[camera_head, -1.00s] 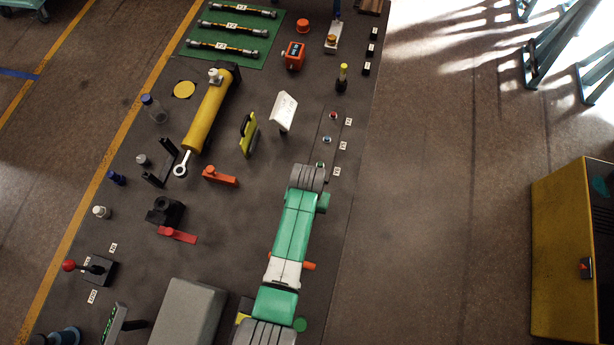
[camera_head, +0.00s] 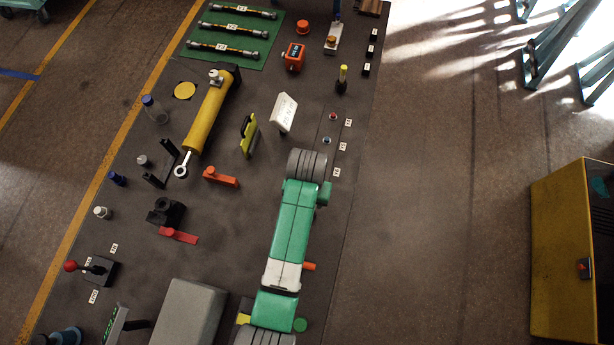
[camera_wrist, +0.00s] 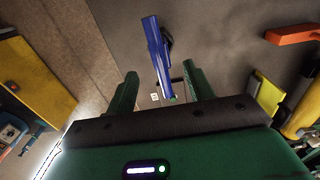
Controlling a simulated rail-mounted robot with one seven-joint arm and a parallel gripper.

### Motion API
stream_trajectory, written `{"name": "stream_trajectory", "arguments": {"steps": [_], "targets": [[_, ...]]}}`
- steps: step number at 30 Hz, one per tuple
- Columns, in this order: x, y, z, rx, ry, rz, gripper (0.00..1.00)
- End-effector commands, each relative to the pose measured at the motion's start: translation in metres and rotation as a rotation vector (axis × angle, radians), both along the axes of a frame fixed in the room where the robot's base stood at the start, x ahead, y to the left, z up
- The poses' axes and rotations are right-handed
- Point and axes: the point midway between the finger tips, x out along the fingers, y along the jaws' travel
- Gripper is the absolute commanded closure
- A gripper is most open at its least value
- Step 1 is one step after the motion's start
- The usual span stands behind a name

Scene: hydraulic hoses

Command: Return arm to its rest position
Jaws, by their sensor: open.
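My arm (camera_head: 290,222), green, white and grey, extends up from the bottom of the head view above the right part of the dark bench. Its grey ribbed joint (camera_head: 307,165) is at the upper end. My gripper is not distinguishable in the head view. In the wrist view my gripper (camera_wrist: 160,90) has its two green fingers wide apart, and I see nothing held. A blue bar-shaped object (camera_wrist: 157,55) shows beyond and between the fingers. I cannot tell its distance.
The bench (camera_head: 240,265) carries a yellow cylinder (camera_head: 208,115), an orange lever (camera_head: 220,177), a red lever (camera_head: 178,236), a white sign (camera_head: 283,112) and hoses on a green mat (camera_head: 270,48). A yellow cabinet (camera_head: 570,260) stands right; floor between is clear.

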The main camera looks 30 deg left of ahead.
Motion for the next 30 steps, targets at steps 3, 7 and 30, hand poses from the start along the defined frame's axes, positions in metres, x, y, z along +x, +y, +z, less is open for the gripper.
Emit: {"name": "stream_trajectory", "arguments": {"steps": [3,7,30], "targets": [[0.000,0.000,0.000,0.000,0.000,0.000,0.47],[0.000,0.000,0.000,0.000,0.000,0.000,0.47],[0.123,-0.021,0.205,0.148,-0.649,-0.077,0.47]]}}
